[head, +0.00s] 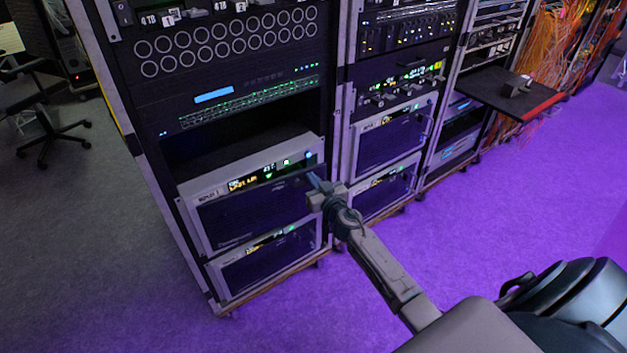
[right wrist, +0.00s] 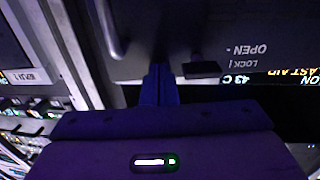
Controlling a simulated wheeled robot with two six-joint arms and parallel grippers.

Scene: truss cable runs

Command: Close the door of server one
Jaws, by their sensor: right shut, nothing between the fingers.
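A silver-framed server (head: 205,192) with a dark front door (head: 255,208) is in the lower part of the left rack. Its small label seems to end in 1. I cannot tell how far its door stands from its frame. My right gripper (head: 313,183) is at the upper right corner of this server's front, its fingers shut and empty. In the right wrist view the shut fingers (right wrist: 160,82) point at a grey panel (right wrist: 225,30) with a handle and OPEN and LOCK lettering. I cannot tell whether they touch it. My left gripper is out of view.
A similar server (head: 265,265) sits directly below. The middle rack holds more such servers (head: 390,138) close to the right. A dark shelf (head: 500,90) juts out from the right rack. The floor in front is clear.

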